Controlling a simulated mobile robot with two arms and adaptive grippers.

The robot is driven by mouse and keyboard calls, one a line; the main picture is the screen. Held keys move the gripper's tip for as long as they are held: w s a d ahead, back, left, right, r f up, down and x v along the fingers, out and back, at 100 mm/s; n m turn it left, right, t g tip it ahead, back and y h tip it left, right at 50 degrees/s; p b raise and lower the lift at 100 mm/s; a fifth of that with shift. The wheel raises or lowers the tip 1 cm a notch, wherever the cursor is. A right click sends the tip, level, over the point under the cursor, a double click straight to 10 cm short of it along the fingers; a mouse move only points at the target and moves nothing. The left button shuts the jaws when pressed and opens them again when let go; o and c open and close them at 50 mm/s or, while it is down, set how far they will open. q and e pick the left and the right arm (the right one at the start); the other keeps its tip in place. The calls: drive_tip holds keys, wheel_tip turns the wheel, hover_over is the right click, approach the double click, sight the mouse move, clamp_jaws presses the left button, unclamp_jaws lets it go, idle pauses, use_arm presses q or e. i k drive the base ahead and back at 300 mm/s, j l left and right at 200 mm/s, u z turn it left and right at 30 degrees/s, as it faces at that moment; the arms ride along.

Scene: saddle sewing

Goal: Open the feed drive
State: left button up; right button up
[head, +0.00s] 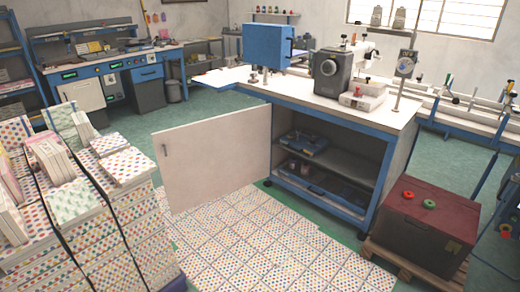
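A white work table (255,85) with a blue frame carries a blue box (266,46) at its left and a dark grey machine head (328,85) near its middle. Below the tabletop is a cabinet. Its pale door (215,162) stands swung wide open to the left, with a small handle near its outer edge. Inside, a shelf (345,172) and dark and blue items show. No part is clearly labelled as the feed drive, so I cannot tell which one it is. Neither gripper is in view.
Stacks of dotted paper (95,230) fill the left front. Dotted sheets (260,245) cover the floor before the cabinet. A dark red box (415,235) with red and green knobs stands on a pallet at right. Green floor (195,105) is clear behind the door.

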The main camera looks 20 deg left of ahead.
sight(304, 145)
drive_tip(key=i+j+u, duration=0.4)
drive_tip(key=i+u, duration=0.2)
drive_tip(key=i, duration=0.15)
drive_tip(key=i+u, duration=0.35)
drive_tip(key=i+j, duration=0.05)
drive_tip(key=i, duration=0.05)
